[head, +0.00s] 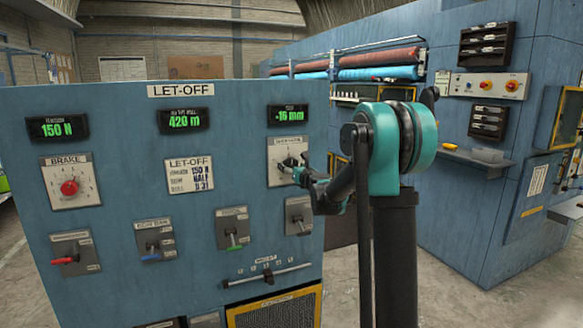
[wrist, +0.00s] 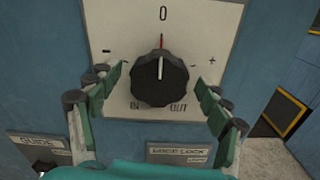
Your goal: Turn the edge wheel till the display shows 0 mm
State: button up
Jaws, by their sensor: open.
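The edge wheel is a black ribbed knob (wrist: 160,79) on a pale plate (wrist: 208,28) marked minus, 0 and plus, with IN and OUT below. Its pointer line is up, at the 0 mark. My gripper (wrist: 158,88) is open, with one green finger on each side of the knob; I cannot tell whether they touch it. In the head view my gripper (head: 296,168) is at the wheel's plate (head: 277,170) and hides part of the knob. The edge display (head: 288,115) above reads -16 mm in green.
The blue LET-OFF panel (head: 120,225) also carries a red brake knob (head: 69,188), a tension display (head: 58,127) at 150 N and a 420 m display (head: 184,119). Several small levers and a slider (head: 266,277) sit below. Dark lever plates are under my gripper.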

jog(key=shift+w+a, duration=0.15)
jog(key=shift+w, duration=0.15)
jog(key=shift+c, duration=0.4)
jog(key=c, duration=1.1)
